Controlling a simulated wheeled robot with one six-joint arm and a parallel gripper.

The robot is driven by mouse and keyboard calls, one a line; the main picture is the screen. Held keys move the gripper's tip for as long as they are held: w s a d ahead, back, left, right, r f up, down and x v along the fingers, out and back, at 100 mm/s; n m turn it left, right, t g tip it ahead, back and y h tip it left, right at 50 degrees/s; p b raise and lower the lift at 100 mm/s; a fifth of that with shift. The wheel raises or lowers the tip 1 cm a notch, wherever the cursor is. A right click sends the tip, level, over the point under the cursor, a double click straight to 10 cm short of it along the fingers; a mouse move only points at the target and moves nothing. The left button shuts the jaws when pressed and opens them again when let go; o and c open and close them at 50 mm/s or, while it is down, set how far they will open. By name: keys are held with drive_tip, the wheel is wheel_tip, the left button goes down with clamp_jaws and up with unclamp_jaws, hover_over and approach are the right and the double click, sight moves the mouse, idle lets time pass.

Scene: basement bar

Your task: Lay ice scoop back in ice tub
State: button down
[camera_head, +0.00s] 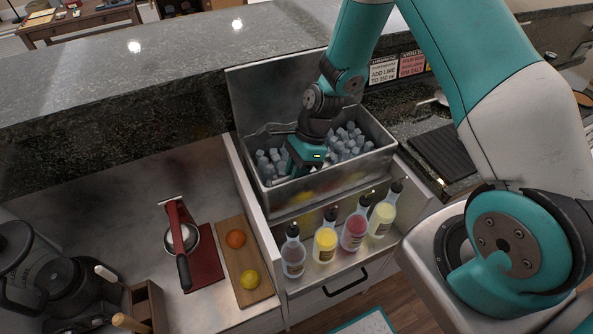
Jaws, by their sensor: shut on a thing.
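The ice tub (335,180) is an open steel bin full of clear ice pieces, set in the counter at the middle. My gripper (297,168) points down inside the tub, over the ice toward its left half. It is shut on the ice scoop (265,131), a grey metal shape that shows beside the gripper near the tub's back left. The fingertips and the gripped part of the scoop are hidden behind the gripper body, so I cannot tell whether the scoop rests on the ice.
Several bottles (325,243) stand in a rack at the tub's front. A blender (45,270) stands far left. The raised stone counter (170,75) runs behind.

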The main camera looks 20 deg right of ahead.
drive_tip(key=shift+f, duration=0.1)
drive_tip(key=c, duration=1)
unclamp_jaws()
drive_tip(key=b+v, duration=0.1)
drive_tip(key=v, duration=1.6)
drive_tip(key=shift+w+d+r, duration=0.1)
drive_tip(key=shift+w+r, duration=0.05)
drive_tip(key=shift+r, duration=0.05)
drive_tip(key=s+a+r+n, duration=0.4)
drive_tip(key=s+n, duration=0.3)
drive_tip(key=n, duration=0.1)
drive_tip(key=s+a+r+n+t, duration=0.1)
drive_tip(key=s+a+r+n, duration=0.2)
drive_tip(key=s+n, duration=0.4)
drive_tip(key=s+a+r+n+t, duration=0.1)
drive_tip(key=s+a+r+n, duration=0.3)
drive_tip(key=s+n, duration=0.3)
drive_tip(key=shift+s+a+r+n+h, duration=0.15)
drive_tip(key=shift+r+n, duration=0.15)
drive_tip(key=shift+n, duration=0.55)
drive_tip(key=shift+s+a+r+n+h, duration=0.2)
drive_tip(key=shift+r+n, duration=0.1)
drive_tip(key=shift+n, duration=0.55)
